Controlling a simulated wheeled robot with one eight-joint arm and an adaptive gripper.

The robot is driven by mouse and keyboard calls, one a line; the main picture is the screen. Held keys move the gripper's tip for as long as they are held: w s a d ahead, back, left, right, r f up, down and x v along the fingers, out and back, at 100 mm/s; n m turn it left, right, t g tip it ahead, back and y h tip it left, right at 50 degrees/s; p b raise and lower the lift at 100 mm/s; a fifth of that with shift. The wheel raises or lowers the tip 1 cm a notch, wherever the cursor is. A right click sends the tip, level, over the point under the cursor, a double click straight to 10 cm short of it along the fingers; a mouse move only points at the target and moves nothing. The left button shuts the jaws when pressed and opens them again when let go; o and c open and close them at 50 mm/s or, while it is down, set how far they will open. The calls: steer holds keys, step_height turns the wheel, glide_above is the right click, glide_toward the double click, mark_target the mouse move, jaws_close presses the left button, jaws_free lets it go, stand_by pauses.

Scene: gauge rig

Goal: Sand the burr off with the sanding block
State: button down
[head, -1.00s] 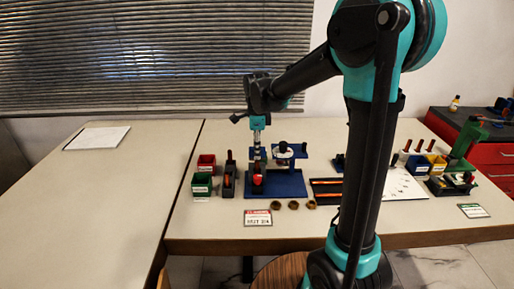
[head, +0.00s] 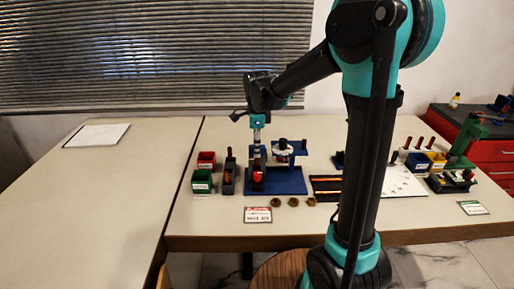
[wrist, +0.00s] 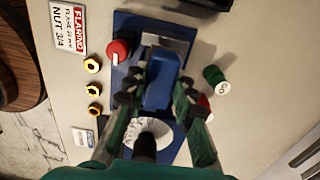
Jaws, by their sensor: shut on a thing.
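My gripper (wrist: 160,82) points down over the blue gauge rig (wrist: 122,22), with its fingers closed on both sides of a blue block (wrist: 158,93). The block looks like the sanding block, but I cannot be sure. A grey metal part (wrist: 168,44) of the rig lies just beyond the fingertips, and a red knob (wrist: 118,50) is beside it. A burr cannot be made out. The white dial (wrist: 150,130) is close behind the fingers. In the head view my gripper (head: 257,154) is over the left part of the rig base (head: 288,182).
Several brass nuts, one (wrist: 92,65) nearest the sign (wrist: 70,30), lie along the rig's front. Red (head: 206,160) and green (head: 201,181) bins stand left. The table's far left is mostly clear.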

steer(key=shift+f, duration=0.3)
steer(key=shift+d, duration=0.1)
steer(key=shift+d, duration=0.7)
steer(key=shift+a, duration=0.1)
steer(key=shift+a, duration=1.55)
steer(key=shift+d, duration=0.15)
steer(key=shift+d+f, duration=0.1)
steer(key=shift+d, duration=1.45)
steer(key=shift+a, duration=0.2)
